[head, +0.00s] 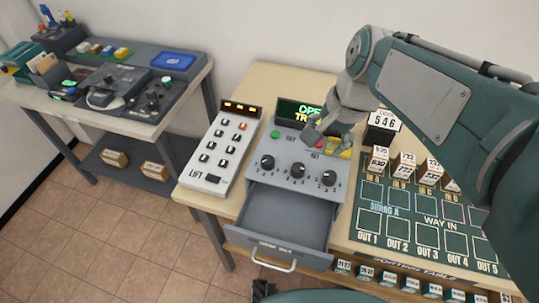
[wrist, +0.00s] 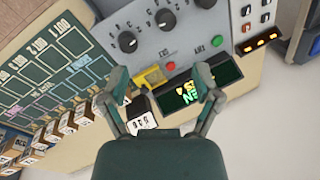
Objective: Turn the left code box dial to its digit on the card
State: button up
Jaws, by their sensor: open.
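The grey code box (head: 290,148) stands on the table with three black dials in a row. Its left dial (head: 267,162) is clear of my gripper; the middle dial (head: 297,171) and right dial (head: 328,178) are beside it. In the wrist view, turned about, the left dial (wrist: 205,3) is cut by the top edge. The card (head: 385,121) reads 546 and stands right of the box's display. My gripper (head: 327,135) is open and empty, over the back right of the box, apart from the dials. The dials' exact settings are too small to read.
The box's drawer (head: 285,222) is pulled out at the front and looks empty. The display (head: 299,112) is lit, partly hidden. A LIFT keypad (head: 224,151) stands close on the left. A yellow part (wrist: 152,76) lies near my fingers. Sorting blocks (head: 403,165) stand right.

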aim_at(268, 159)
jog(key=w+a+f+m+g+y, duration=0.25)
jog(key=w+a+f+m, duration=0.2)
jog(key=w+a, duration=0.25)
jog(key=shift+m+g+h, duration=0.35)
jog(key=shift+m+h, duration=0.1)
jog(key=x, duration=0.9)
jog(key=shift+s+a+f, duration=0.1)
jog(key=shift+a+f, duration=0.15)
jog(key=shift+f, duration=0.1)
grip_shut()
